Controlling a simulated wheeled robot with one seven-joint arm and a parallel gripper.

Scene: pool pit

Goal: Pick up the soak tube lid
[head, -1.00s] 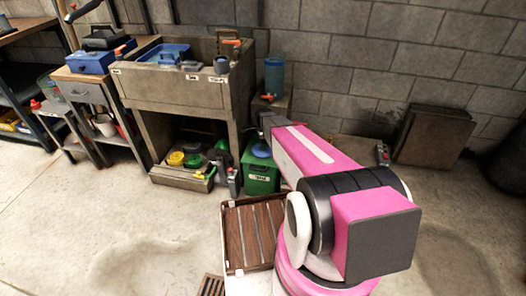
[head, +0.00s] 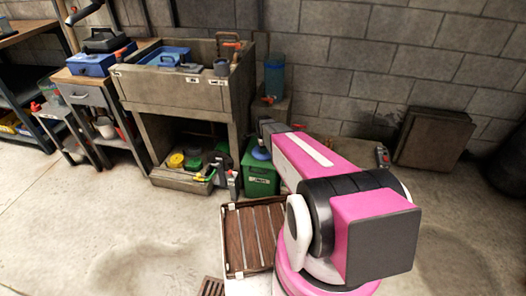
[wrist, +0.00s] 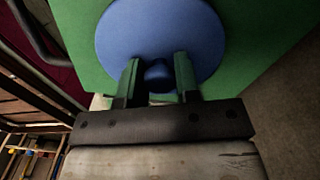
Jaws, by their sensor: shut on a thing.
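The soak tube lid (wrist: 150,30) is a round blue disc with a small blue knob, seen large in the wrist view. It lies against the green top of a box (wrist: 255,35); whether it touches that top I cannot tell. My gripper (wrist: 157,72) has its two fingers on either side of the knob and is shut on the lid. In the head view the lid (head: 261,153) shows as a small blue patch on the green box (head: 261,180), partly behind my pink arm. My fingers are hidden there.
A grey sink bench (head: 175,95) stands behind and to the left of the green box. A blue container (head: 274,75) stands behind it by the block wall. A brown slatted crate (head: 235,240) lies in front. The concrete floor at left is open.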

